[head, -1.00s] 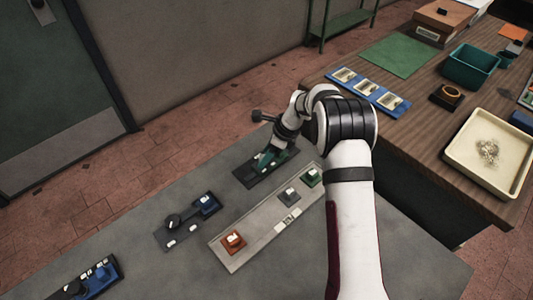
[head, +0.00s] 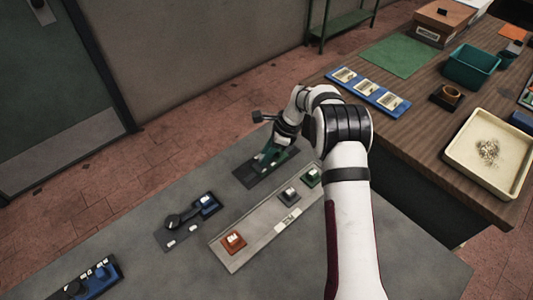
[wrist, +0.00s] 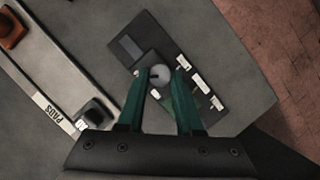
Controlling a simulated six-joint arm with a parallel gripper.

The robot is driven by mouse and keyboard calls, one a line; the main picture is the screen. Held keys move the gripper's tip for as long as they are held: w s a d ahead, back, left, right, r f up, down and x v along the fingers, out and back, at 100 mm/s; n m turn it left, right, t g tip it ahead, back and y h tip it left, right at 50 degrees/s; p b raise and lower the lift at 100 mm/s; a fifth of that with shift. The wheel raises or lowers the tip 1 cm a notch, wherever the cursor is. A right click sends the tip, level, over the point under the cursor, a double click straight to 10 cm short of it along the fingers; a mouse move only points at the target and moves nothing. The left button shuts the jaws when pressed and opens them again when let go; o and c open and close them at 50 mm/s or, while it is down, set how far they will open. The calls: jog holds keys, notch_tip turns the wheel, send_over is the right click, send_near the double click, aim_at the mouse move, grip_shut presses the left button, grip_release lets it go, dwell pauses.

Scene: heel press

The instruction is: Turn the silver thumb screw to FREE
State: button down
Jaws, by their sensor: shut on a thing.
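The silver thumb screw (wrist: 158,77) is a small round grey knob on a dark plate (wrist: 131,47) in the wrist view. My gripper (wrist: 162,73) has green fingers, one on each side of the knob, and is shut on it. White labels (wrist: 199,83) line the plate's right side; their lettering is too small to read. In the head view my gripper (head: 266,161) reaches down onto the dark plate (head: 249,175), and its fingers hide the screw. The screw's pointing direction cannot be told.
A dark lever fixture (head: 175,238) sits to the left, a blue one (head: 103,281) farther left. A wooden table (head: 430,128) stands right.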

jog(key=n, duration=0.2)
jog(key=n+g, duration=0.1)
jog(key=n, duration=0.1)
jog(key=shift+w+g, duration=0.2)
jog(key=shift+g, duration=0.1)
jog(key=shift+w+n+g+h, duration=0.1)
jog(key=shift+n+g+h, duration=0.4)
jog(key=shift+n, duration=1.6)
jog(key=c, duration=0.6)
grip_release()
jog(key=shift+o, duration=0.2)
jog(key=shift+a, duration=0.1)
notch_tip(320, 180, up, 4)
jog(key=shift+r, duration=0.1)
jog(key=s+d+r, duration=0.3)
jog(key=d+r, duration=0.3)
jog(key=d, duration=0.5)
jog(key=shift+s+d+r, duration=0.15)
jog(key=shift+r, duration=0.25)
